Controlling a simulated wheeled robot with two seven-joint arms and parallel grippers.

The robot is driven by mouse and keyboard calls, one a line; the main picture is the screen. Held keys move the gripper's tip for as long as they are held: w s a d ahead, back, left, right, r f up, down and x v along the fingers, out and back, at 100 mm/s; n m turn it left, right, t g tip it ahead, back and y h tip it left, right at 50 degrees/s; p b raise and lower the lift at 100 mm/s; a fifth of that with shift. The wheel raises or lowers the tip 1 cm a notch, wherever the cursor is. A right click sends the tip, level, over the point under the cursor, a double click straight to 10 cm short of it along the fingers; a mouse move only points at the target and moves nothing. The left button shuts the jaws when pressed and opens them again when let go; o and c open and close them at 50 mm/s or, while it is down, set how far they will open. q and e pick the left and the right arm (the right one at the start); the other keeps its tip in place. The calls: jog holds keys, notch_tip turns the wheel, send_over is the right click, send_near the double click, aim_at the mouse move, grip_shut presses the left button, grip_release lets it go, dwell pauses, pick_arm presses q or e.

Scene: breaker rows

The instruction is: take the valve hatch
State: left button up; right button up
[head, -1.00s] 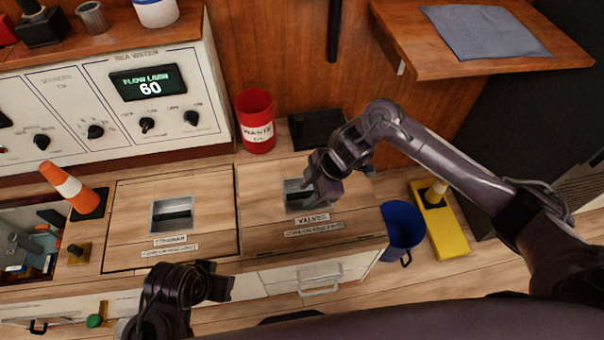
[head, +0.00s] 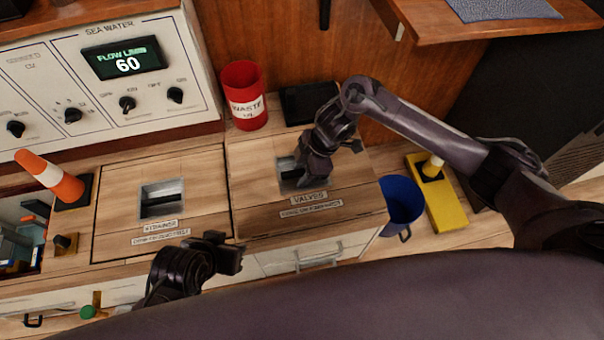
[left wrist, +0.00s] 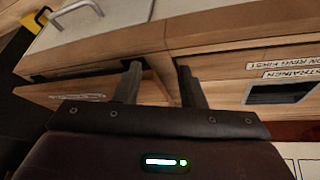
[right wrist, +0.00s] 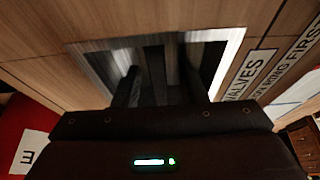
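The valve hatch (head: 258,205) is a wooden panel in the counter, labelled VALVES, with a metal-framed recess.
The strainer hatch (head: 118,205) lies to the left. A red waste bin (head: 243,95) and a black tray (head: 308,102) stand behind the valve hatch. A blue bucket (head: 402,203) and a yellow block (head: 437,195) are to the right. An orange cone (head: 52,178) stands left.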

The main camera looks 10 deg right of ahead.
dwell(0.4)
grip_shut()
dwell(1.2)
jog(key=shift+w+a+r, duration=0.1)
jog(key=shift+w, duration=0.05)
